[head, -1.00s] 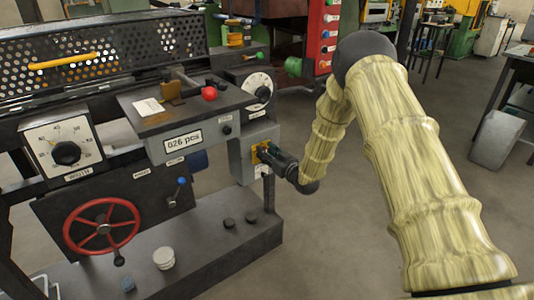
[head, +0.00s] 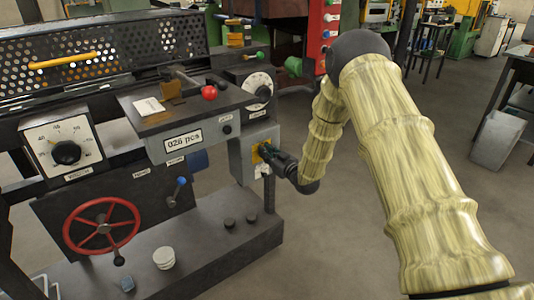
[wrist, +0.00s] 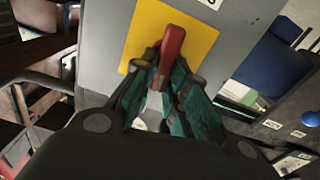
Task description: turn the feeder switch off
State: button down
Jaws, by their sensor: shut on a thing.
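The feeder switch is a red lever (wrist: 172,52) on a yellow plate (wrist: 200,42), fixed to a grey panel. In the wrist view the lever stands up between the fingers. In the head view the yellow plate (head: 256,157) is on the side of the grey box below the counter, and my gripper (head: 268,151) hides most of it and the lever. In the wrist view my gripper (wrist: 167,80) has its green-padded fingers shut on the lower part of the red lever. Its upper end sticks out past the fingertips.
The machine carries a red handwheel (head: 102,226), a blue-knobbed lever (head: 180,184), a red knob (head: 209,93) and a white dial (head: 259,91) near the switch. A dark base ledge (head: 205,246) juts out below.

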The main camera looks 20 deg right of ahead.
jog(key=n, duration=0.2)
jog(key=a+n+b, duration=0.1)
jog(key=n, duration=0.2)
jog(key=n+b, duration=0.1)
jog(key=n, duration=0.2)
jog(key=shift+s+a+f, duration=0.15)
jog(key=shift+s+f, duration=0.1)
jog(key=shift+f, duration=0.15)
jog(key=n, duration=0.1)
jog(key=n+b, duration=0.1)
jog(key=n, duration=0.1)
jog(key=f+n+b, duration=0.1)
jog(key=n, duration=0.1)
jog(key=shift+s+a, duration=0.1)
jog(key=shift+a, duration=0.15)
jog(key=shift+f+n+b, duration=0.15)
jog(key=shift+n+b, duration=0.85)
jog(key=shift+n, duration=0.8)
jog(key=c, duration=1.4)
grip_release()
jog(key=v, duration=1.2)
